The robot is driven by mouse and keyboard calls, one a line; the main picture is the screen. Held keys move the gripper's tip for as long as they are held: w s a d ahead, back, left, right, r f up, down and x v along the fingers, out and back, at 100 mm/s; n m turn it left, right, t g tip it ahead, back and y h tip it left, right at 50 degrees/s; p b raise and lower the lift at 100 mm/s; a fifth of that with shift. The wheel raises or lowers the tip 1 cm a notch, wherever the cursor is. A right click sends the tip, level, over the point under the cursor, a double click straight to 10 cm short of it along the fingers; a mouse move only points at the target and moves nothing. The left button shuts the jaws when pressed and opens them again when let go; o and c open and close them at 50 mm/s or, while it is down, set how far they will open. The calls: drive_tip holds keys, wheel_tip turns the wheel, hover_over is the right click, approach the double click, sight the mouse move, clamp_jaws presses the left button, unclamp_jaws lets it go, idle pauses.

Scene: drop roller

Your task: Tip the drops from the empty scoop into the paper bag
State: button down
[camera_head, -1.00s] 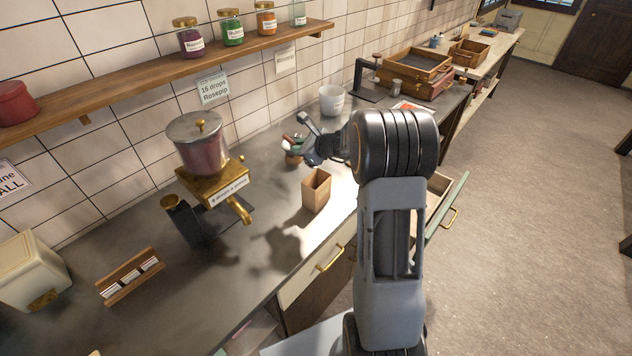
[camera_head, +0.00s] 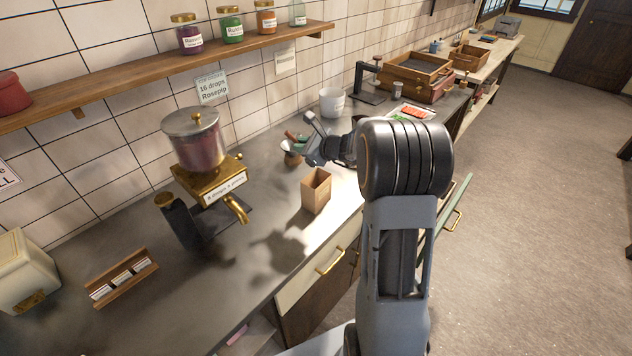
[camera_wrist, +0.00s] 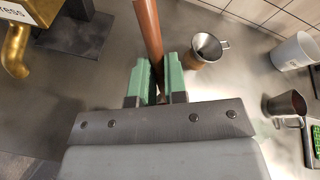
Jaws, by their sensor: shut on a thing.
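My gripper (camera_wrist: 158,80) is shut on a slim brown handle, which I take to be the scoop's (camera_wrist: 148,30). The handle runs up out of the top of the wrist view, so the scoop's bowl and anything in it are hidden there. In the head view my gripper (camera_head: 304,141) is above the counter, behind the paper bag, and the brown handle end (camera_head: 291,135) shows at its left. The brown paper bag (camera_head: 316,192) stands upright and open-topped on the counter, apart from my gripper. Its contents cannot be seen.
A white mug (camera_wrist: 297,51) and a small metal cup (camera_wrist: 284,105) are to the right. The drop dispenser (camera_head: 205,175) with its brass spout stands left of the bag.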

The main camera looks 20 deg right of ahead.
drive_tip(key=shift+s+d+t+y+b, duration=0.2)
drive_tip(key=shift+s+t+y+b, duration=0.35)
drive_tip(key=shift+b, duration=1.3)
drive_tip(key=shift+s+d+t+y+b, duration=0.25)
drive_tip(key=shift+s+t+b, duration=0.5)
drive_tip(key=shift+b, duration=1.1)
